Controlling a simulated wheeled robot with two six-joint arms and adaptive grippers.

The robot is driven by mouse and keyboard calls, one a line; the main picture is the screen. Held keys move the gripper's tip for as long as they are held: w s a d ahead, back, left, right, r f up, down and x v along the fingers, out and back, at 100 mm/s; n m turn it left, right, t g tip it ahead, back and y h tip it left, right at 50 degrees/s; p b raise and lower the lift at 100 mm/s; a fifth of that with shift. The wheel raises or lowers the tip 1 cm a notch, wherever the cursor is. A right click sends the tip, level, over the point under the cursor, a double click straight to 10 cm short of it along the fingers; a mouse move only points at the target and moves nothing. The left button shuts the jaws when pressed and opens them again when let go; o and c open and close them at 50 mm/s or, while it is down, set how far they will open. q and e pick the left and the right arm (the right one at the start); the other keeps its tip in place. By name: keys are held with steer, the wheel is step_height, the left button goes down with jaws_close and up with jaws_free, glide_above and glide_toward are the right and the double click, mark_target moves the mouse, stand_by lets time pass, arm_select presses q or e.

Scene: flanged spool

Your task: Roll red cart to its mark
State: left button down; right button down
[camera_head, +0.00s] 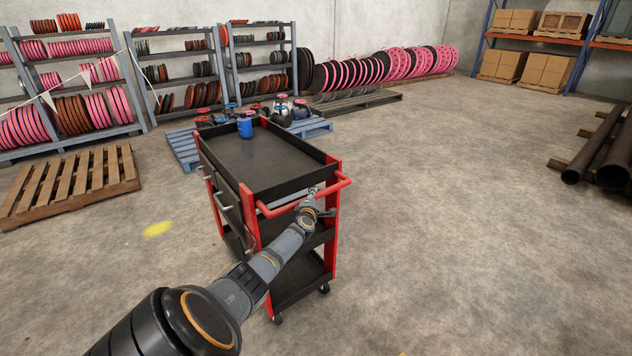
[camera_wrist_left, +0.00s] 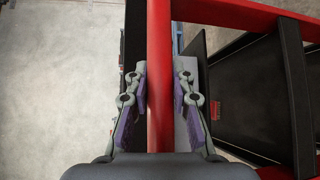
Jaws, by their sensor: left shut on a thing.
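The red cart (camera_head: 262,167) with black trays stands upright on its casters in the middle of the head view. Its red push handle (camera_head: 338,186) is on the near side. My left gripper (camera_head: 314,200) is at this handle. In the left wrist view, the fingers of the left gripper (camera_wrist_left: 160,88) are on both sides of the red handle bar (camera_wrist_left: 159,35), shut on it. A yellow patch (camera_head: 158,229) lies on the concrete floor left of the cart, apart from it. My right gripper is in neither view.
A blue can (camera_head: 245,127) stands on the cart's top. A blue pallet (camera_head: 183,149) with items is close behind the cart. A wooden pallet (camera_head: 72,184) lies at left, dark pipes (camera_head: 598,150) at right. Floor right of the cart is clear.

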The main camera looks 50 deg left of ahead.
arm_select(q)
steer(key=shift+a+r, duration=0.15)
steer(key=shift+r, duration=0.15)
steer(key=c, duration=1.5)
jaws_free()
steer(key=o, duration=0.4)
steer(key=shift+a+f, duration=0.15)
steer(key=shift+f, duration=0.1)
steer(key=v, duration=1.2)
